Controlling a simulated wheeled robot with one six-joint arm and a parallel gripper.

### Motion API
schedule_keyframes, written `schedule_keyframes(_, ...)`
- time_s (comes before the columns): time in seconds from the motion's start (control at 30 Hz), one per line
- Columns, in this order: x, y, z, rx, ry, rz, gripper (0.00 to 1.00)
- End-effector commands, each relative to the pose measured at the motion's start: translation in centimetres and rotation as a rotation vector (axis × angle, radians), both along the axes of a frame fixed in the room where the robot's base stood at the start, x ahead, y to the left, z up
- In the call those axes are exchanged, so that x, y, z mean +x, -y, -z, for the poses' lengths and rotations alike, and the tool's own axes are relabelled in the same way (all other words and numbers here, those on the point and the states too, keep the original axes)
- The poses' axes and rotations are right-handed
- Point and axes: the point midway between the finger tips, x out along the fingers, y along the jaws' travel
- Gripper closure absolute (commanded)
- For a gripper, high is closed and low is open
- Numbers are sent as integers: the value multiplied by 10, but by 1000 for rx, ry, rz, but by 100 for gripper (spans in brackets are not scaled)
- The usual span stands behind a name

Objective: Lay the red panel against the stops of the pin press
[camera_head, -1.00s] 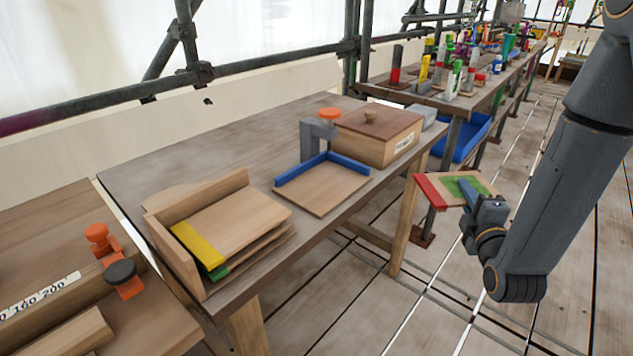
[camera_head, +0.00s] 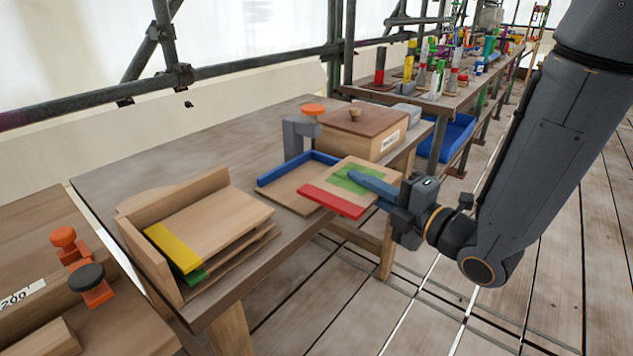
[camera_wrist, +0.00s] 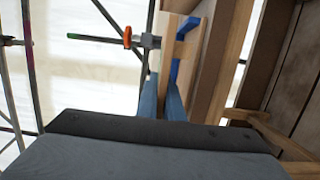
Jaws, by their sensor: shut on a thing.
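The red panel (camera_head: 330,201) is a thin wooden board with a red strip along its near-left edge and a green patch in the middle. My gripper (camera_head: 362,182) is shut on it from the right, with blue fingers over the green patch. The panel is held over the right front part of the pin press (camera_head: 289,195), a wooden plate with blue stops (camera_head: 290,170) along its back and left. I cannot tell whether the panel touches the plate. In the wrist view the panel (camera_wrist: 170,40) shows edge-on between the fingers (camera_wrist: 163,98).
A grey clamp with an orange knob (camera_head: 313,109) stands behind the press. A lidded wooden box (camera_head: 362,130) is just to the right of it. A wooden rack with a yellow-edged panel (camera_head: 205,228) stands to the left. The table's front edge runs below the press.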

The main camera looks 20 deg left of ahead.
Motion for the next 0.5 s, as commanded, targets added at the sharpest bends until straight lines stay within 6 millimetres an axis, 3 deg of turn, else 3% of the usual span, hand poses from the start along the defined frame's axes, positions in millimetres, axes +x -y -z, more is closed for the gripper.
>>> schedule_keyframes(0.5,63,-100,-1,1,0,-2,100)
